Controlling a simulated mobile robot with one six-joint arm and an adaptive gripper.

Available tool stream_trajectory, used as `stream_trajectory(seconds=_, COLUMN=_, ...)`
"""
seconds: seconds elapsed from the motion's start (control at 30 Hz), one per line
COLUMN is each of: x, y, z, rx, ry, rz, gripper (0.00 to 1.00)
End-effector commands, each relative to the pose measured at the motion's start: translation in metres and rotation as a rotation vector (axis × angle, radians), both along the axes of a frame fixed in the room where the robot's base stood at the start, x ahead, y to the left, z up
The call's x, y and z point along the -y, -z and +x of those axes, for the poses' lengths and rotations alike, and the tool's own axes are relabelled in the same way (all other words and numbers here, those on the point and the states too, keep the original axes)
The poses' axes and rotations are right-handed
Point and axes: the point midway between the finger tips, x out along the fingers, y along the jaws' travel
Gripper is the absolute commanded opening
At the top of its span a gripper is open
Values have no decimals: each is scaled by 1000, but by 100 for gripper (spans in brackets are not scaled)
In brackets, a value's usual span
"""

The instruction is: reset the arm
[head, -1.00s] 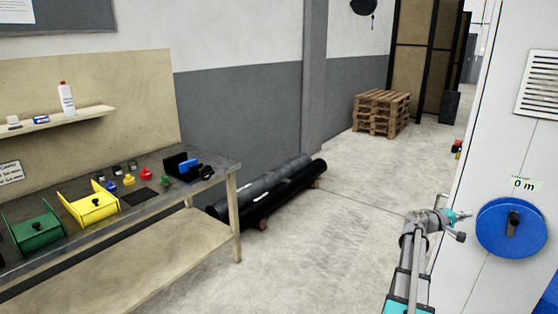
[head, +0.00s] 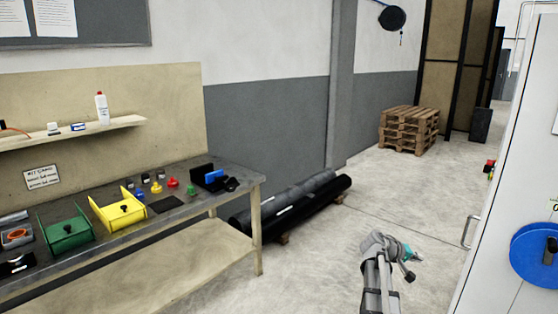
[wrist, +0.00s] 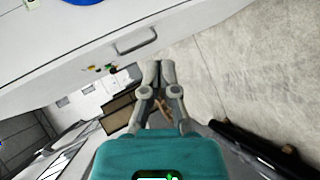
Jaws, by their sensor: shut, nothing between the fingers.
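My arm reaches up from the bottom of the head view, right of centre, over the bare floor. My gripper (head: 412,267) is small there, and its fingers are hard to make out. In the wrist view my gripper (wrist: 153,72) points up the picture, with its two fingertips together and nothing between them. It is in free air and touches nothing that I can see.
A workbench (head: 262,205) with green and yellow bins stands at the left. Black rolls (head: 300,205) lie on the floor behind it. Pallets (head: 408,130) are stacked at the back. A white cabinet (head: 515,190) with a blue disc (head: 535,268) stands at the right. The floor between is clear.

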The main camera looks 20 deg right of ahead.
Motion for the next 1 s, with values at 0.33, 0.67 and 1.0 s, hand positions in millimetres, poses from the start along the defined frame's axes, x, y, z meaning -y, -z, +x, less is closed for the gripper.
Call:
stream_trajectory(seconds=0.33, x=-145, y=48, z=41, rx=101, ry=-87, rz=303, gripper=0)
stream_trajectory(seconds=0.67, x=-290, y=83, z=53, rx=121, ry=-174, rz=613, gripper=0)
stream_trajectory(seconds=1.0, x=-439, y=104, z=33, rx=66, ry=-268, rz=940, gripper=0)
